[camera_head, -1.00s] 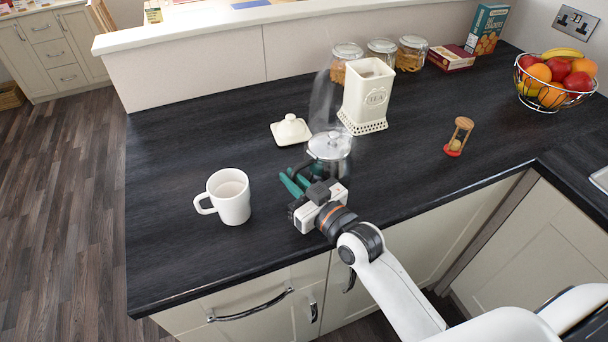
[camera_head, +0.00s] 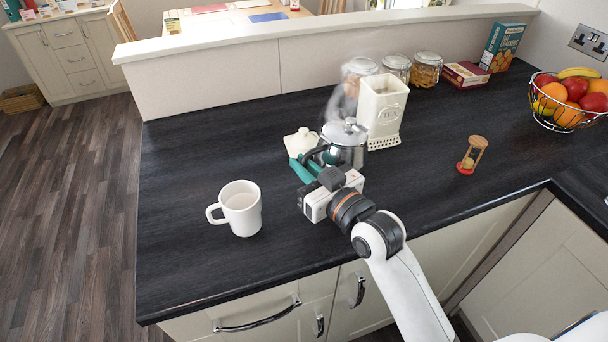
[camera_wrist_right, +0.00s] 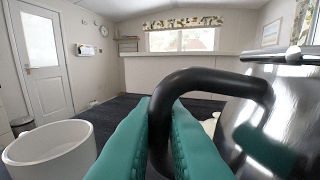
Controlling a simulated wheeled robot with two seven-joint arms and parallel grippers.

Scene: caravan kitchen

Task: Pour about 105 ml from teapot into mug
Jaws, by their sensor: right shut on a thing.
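The white mug (camera_head: 240,212) stands upright on the dark worktop, its handle to the left; it also shows at lower left in the wrist view (camera_wrist_right: 50,152). I cannot make out any liquid in it. The shiny metal teapot (camera_head: 347,150) is upright, right of and behind the mug, with steam above it. It looks raised off the worktop. My right gripper (camera_head: 306,168) has green fingers, shut on the teapot's black handle (camera_wrist_right: 205,85). The teapot body (camera_wrist_right: 262,110) fills the right of the wrist view. Its spout is hidden. My left gripper is out of view.
The worktop around the mug is clear.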

